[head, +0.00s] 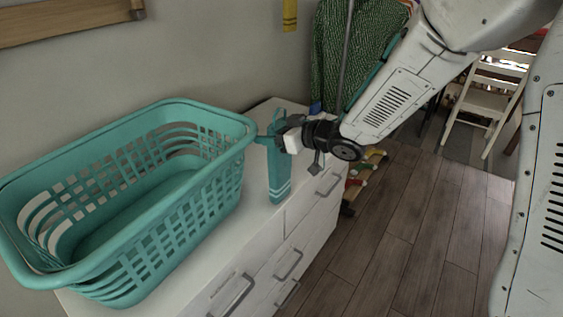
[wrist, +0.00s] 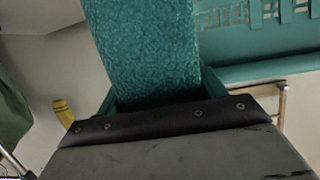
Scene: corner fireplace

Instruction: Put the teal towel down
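The teal towel (head: 279,178) hangs as a narrow strip with pale stripes near its lower end, at the right end of the white dresser (head: 262,222). My gripper (head: 281,138) is shut on the upper part of the towel. In the wrist view the towel (wrist: 147,45) fills the top middle, right in front of the gripper; the fingertips are mostly hidden by it. The towel's lower end is close to the dresser top near its front edge; I cannot tell whether it touches.
A large teal laundry basket (head: 160,215) takes up most of the dresser top, just left of the towel. A yellow cloth (head: 290,14) hangs on the wall. A green patterned cloth (head: 345,50) hangs behind my arm.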

